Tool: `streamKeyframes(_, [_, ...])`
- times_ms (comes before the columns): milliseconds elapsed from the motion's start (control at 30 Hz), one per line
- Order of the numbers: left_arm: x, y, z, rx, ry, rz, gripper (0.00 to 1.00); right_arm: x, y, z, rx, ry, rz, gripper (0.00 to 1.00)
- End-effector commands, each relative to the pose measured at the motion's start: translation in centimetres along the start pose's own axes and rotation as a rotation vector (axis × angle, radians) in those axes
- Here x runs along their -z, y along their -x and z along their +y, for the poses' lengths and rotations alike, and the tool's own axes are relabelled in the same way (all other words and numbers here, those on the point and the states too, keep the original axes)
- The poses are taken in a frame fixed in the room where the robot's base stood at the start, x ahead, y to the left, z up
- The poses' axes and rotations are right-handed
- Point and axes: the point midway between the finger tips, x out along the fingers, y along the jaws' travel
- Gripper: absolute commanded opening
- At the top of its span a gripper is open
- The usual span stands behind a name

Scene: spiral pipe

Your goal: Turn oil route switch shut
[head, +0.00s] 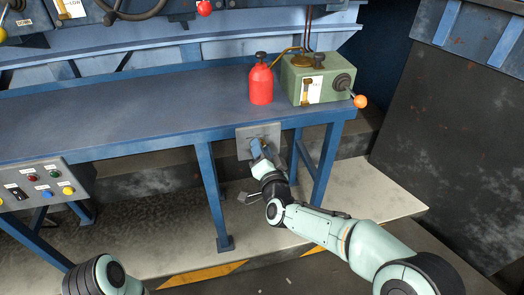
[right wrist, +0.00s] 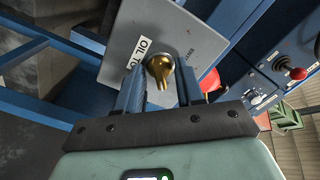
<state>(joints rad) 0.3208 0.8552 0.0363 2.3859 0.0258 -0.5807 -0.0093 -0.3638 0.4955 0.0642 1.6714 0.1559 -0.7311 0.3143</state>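The oil route switch is a brass knob (right wrist: 160,70) with a short lever, on a grey plate (right wrist: 205,45) with a white "OIL TO" label (right wrist: 148,50). In the head view this plate (head: 270,131) hangs at the front edge of the workbench. My right gripper (right wrist: 161,82) is in front of the plate, its fingers apart on either side of the knob, with visible gaps. It also shows in the head view (head: 259,150), where it hides the knob. Only a link of my left arm shows at the lower left; its gripper is out of view.
The blue workbench (head: 130,110) carries a red bottle (head: 261,85) and a green box (head: 300,75) with an orange-knobbed lever (head: 360,101). A button panel (head: 40,185) is at the left. Bench legs (head: 210,190) stand near my right gripper.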

Motion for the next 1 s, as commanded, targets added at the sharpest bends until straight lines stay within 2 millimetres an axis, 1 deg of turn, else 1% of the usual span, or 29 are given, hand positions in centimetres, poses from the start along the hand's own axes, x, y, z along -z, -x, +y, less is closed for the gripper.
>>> streamKeyframes(133, [0.03, 0.01, 0.01, 0.0, 0.0, 0.001, 0.43, -0.01, 0.02, 0.01, 0.0, 0.0, 0.0, 0.37])
streamKeyframes(167, [0.03, 0.01, 0.01, 0.0, 0.0, 0.001, 0.43, -0.01, 0.02, 0.01, 0.0, 0.0, 0.0, 0.31])
streamKeyframes(200, [0.03, 0.01, 0.01, 0.0, 0.0, 0.001, 0.43, -0.01, 0.02, 0.01, 0.0, 0.0, 0.0, 0.18])
streamKeyframes(267, [0.03, 0.01, 0.01, 0.0, 0.0, 0.001, 0.43, -0.01, 0.03, 0.0, 0.0, 0.0, 0.0, 0.0])
streamKeyframes(467, [0.01, 0.02, 0.01, 0.0, 0.0, 0.0, 0.43, -0.01, 0.04, 0.0, 0.0, 0.006, 0.0, 0.0])
streamKeyframes(667, [-0.15, 0.17, 0.06, 0.0, -0.001, -0.004, 0.43, -0.01, 0.04, -0.02, 0.0, 0.057, 0.0, 0.0])
streamKeyframes(867, [-0.53, 0.51, 0.18, -0.001, -0.001, -0.016, 0.43, -0.01, 0.04, -0.03, -0.001, 0.181, -0.001, 0.0])
streamKeyframes(1000, [-0.95, 0.87, 0.3, -0.002, -0.003, -0.029, 0.43, 0.01, 0.05, -0.03, -0.001, 0.301, -0.001, 0.0])
